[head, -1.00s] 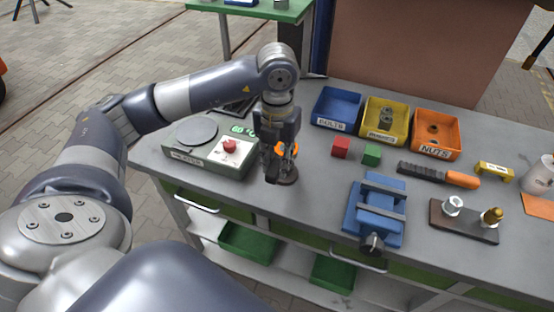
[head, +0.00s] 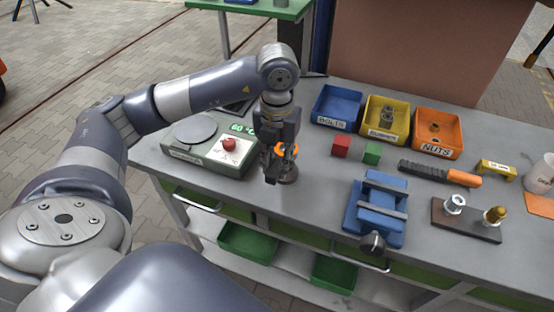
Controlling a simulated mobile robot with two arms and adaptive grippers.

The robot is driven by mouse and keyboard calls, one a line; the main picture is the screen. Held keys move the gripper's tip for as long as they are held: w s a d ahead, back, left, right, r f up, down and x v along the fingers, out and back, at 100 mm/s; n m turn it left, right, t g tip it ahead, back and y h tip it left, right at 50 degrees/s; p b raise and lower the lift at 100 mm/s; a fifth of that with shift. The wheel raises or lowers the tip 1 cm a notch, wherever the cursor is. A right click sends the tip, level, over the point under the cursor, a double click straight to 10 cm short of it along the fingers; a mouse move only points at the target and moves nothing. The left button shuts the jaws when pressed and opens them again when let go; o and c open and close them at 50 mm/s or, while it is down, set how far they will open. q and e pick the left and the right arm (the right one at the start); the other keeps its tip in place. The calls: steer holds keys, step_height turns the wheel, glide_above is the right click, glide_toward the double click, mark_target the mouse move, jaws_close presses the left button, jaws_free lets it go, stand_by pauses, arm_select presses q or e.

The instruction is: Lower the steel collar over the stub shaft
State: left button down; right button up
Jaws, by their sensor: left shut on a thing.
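My left gripper (head: 279,170) points down over the bench, right of the hotplate box. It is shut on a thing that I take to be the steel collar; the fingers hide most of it. A small round base (head: 289,180), seemingly the foot of the stub shaft, stands on the bench right at the fingertips. The shaft itself is hidden behind the gripper, so I cannot tell whether the collar is around it or above it. My right gripper is out of view.
The hotplate box (head: 185,153) with a red knob is close on the left. A red block (head: 341,146), a green block (head: 372,153) and a blue vise (head: 375,212) stand to the right. Blue (head: 336,93), yellow and orange bins line the back.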

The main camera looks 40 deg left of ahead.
mark_target(277, 163)
arm_select(q)
steer(key=shift+f+b, duration=1.4)
steer(key=shift+f, duration=0.25)
steer(key=shift+f+b, duration=1.1)
steer(key=shift+f, duration=0.15)
steer(key=c, duration=1.3)
jaws_free()
steer(key=shift+r, duration=0.1)
step_height(277, 163, up, 12)
steer(key=shift+f, duration=0.1)
